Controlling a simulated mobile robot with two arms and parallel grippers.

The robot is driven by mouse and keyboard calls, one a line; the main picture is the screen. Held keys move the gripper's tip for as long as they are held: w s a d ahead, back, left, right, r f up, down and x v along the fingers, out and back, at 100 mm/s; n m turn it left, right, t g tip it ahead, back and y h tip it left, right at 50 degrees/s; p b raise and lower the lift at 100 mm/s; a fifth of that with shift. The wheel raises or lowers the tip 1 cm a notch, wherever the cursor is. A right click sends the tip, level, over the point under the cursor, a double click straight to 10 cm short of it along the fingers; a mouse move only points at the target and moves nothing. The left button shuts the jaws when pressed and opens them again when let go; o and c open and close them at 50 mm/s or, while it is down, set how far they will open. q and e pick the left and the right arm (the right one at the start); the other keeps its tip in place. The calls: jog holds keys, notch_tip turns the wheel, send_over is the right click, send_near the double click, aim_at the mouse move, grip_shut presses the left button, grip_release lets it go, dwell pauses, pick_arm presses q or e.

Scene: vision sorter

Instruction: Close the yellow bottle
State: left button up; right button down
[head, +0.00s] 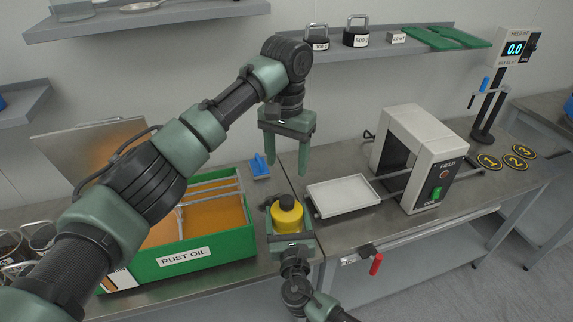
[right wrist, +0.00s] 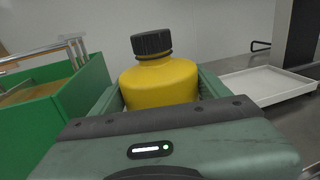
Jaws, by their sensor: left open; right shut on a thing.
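The yellow bottle (head: 287,216) stands upright near the front edge of the bench. Its black cap (head: 286,202) sits on its neck; it also shows in the right wrist view (right wrist: 152,44). I cannot tell how tight the cap is. My right gripper (head: 288,213) is shut on the bottle's body from the front, with a finger on each side in the right wrist view (right wrist: 160,88). My left gripper (head: 288,170) is open and empty, pointing down above and behind the bottle, apart from the cap.
A green rust oil box (head: 208,250) with an open lid stands left of the bottle. A white tray (head: 343,197) and a grey field machine (head: 425,140) stand to the right. A small blue object (head: 260,167) lies behind. A shelf with weights (head: 356,38) hangs above.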

aim_at(289, 228)
grip_release()
jog(key=shift+s+d+b, duration=0.25)
jog(key=shift+s, duration=1.7)
jog(key=shift+s+d+b, duration=0.2)
jog(key=shift+s+b, duration=0.05)
jog(key=shift+s, duration=1.65)
